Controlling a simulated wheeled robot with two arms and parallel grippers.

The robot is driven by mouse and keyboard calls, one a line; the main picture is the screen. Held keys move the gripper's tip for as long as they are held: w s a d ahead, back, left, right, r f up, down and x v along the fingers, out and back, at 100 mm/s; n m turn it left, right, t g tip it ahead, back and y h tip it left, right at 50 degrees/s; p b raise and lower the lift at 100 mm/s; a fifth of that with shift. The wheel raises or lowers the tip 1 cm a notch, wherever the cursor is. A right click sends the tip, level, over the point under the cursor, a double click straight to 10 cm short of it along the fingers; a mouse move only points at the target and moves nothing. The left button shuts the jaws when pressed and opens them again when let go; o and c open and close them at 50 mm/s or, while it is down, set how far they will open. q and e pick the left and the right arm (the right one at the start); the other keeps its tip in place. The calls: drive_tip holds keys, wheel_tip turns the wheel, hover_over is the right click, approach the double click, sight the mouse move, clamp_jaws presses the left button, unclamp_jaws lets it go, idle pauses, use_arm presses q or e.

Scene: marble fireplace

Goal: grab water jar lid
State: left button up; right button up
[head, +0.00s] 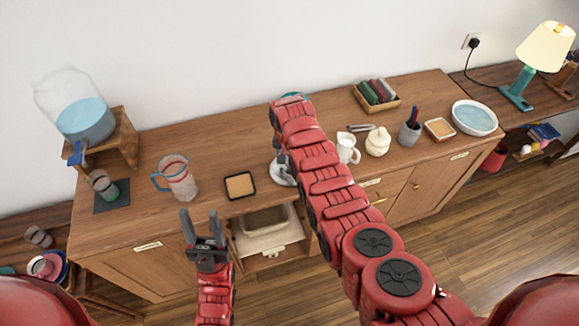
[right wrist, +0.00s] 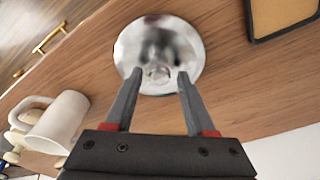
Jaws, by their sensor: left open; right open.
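A shiny round metal lid (right wrist: 190,48) with a small knob (right wrist: 159,73) lies on the wooden cabinet top. In the head view the lid (head: 281,174) is partly hidden by my right arm. My right gripper (right wrist: 159,76) is open, with its two fingertips on either side of the knob; I cannot tell whether they touch it. A clear jar with a blue handle (head: 179,181) stands upright to the left, with no lid on it. My left gripper (head: 199,214) is open and empty in front of the cabinet's front edge, below the jar.
A dark-rimmed square coaster (head: 240,186) lies between jar and lid. A white pitcher (head: 347,149) and a lidded white pot (head: 378,141) stand to the right. A water dispenser (head: 84,121) on a wooden stand is at the left.

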drive_tip(key=shift+f, duration=0.7)
clamp_jaws()
